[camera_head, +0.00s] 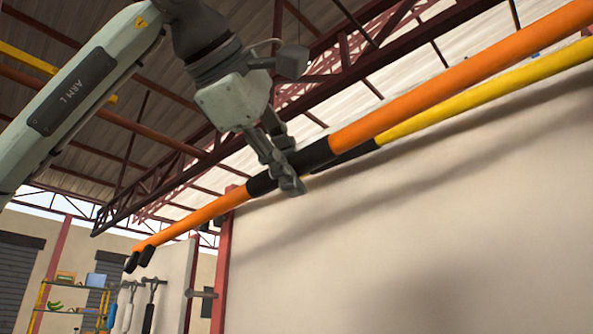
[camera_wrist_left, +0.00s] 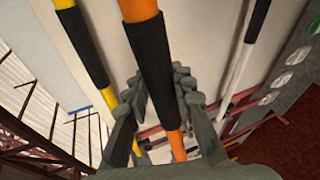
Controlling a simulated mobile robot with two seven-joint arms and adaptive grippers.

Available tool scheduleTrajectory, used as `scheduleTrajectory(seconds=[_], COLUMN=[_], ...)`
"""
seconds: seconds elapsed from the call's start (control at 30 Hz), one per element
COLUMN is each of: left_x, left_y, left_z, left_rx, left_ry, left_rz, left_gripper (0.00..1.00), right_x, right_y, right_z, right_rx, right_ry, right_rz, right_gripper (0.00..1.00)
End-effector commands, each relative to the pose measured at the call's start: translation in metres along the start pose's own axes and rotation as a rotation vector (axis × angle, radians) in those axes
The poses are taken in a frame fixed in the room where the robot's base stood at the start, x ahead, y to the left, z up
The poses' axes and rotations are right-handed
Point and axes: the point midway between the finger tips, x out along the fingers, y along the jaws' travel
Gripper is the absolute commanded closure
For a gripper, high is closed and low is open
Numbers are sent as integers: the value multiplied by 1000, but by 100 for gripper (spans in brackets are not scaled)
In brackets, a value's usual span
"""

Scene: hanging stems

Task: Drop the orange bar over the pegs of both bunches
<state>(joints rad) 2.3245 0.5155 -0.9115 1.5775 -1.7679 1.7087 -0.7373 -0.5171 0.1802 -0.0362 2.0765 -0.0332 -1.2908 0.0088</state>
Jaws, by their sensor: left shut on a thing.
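The orange bar (camera_head: 440,92) runs slanting across the head view, from the upper right down to the lower left. Its lower-left end carries black fittings. My left gripper (camera_head: 284,165) is shut on the black sleeve at the bar's middle and holds it up in the air. In the left wrist view the orange bar (camera_wrist_left: 138,8) and its black sleeve (camera_wrist_left: 155,62) pass between the fingers of the left gripper (camera_wrist_left: 163,88). I cannot make out the pegs or the two bunches for certain. My right gripper is in neither view.
A yellow bar (camera_head: 480,92) with a black sleeve runs behind the orange one, near the pale wall (camera_head: 400,240). A shelf (camera_head: 70,287) with small items stands at lower left, beside hanging long-handled things (camera_head: 150,305). A white bar (camera_wrist_left: 234,78) shows in the wrist view.

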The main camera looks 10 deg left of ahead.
Motion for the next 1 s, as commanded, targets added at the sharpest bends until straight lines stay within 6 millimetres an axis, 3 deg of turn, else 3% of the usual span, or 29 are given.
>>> scheduleTrajectory(seconds=[1.0], left_x=[-69], left_y=[-23], left_z=[-19], left_rx=[-1], left_ry=[0], left_rz=[5], left_gripper=[100], right_x=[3], right_y=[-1], right_z=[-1], right_rx=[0], right_ry=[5], right_rz=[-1], right_gripper=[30])
